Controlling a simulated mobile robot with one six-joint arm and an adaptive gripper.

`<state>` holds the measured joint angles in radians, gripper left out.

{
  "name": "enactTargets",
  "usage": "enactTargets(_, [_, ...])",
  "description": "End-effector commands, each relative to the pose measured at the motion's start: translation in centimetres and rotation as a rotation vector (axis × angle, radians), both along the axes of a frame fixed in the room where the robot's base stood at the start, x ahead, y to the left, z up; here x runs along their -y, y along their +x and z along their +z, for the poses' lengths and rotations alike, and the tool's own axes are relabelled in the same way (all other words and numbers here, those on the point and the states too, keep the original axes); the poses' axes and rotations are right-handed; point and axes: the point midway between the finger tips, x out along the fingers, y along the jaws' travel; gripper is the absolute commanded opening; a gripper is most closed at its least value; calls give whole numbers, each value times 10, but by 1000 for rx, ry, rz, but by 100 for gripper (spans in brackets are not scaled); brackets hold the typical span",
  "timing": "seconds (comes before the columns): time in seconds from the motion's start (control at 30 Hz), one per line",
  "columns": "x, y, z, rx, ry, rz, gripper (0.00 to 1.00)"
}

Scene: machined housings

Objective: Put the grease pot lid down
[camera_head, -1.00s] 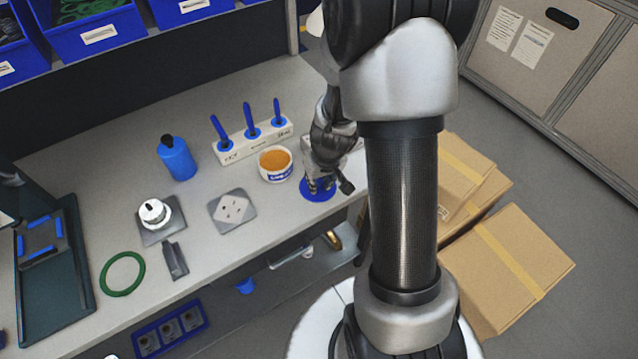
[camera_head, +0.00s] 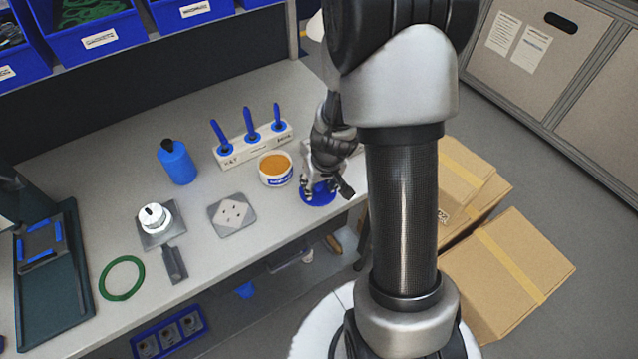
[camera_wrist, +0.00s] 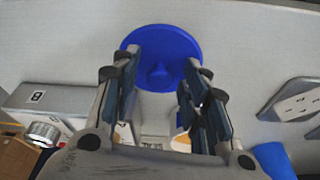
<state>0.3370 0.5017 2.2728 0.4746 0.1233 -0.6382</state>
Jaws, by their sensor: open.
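The grease pot lid (camera_head: 319,197) is a blue disc lying on the bench top near its front right edge. In the wrist view the blue lid (camera_wrist: 163,48) shows a small knob at its middle. My gripper (camera_head: 318,189) is just above the lid, and in the wrist view my gripper (camera_wrist: 160,82) has its fingers apart on either side of the knob, with nothing held. The open grease pot (camera_head: 276,168), a white tub with orange-brown grease, stands just left of the lid.
A white rack with blue-handled tools (camera_head: 252,145) stands behind the pot. A blue bottle (camera_head: 177,163), a grey plate (camera_head: 232,214), a white part on a grey base (camera_head: 156,219) and a green ring (camera_head: 122,278) are further left. Cardboard boxes (camera_head: 510,270) stand right of the bench.

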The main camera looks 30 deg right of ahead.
Motion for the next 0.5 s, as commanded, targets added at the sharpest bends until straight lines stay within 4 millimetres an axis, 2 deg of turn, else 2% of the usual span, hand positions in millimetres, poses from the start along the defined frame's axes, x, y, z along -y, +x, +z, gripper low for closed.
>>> enactTargets(0.17, [0, -4, 25, 2, 0, -1, 41])
enactTargets(0.5, [-2, -23, 96, 3, -1, -1, 41])
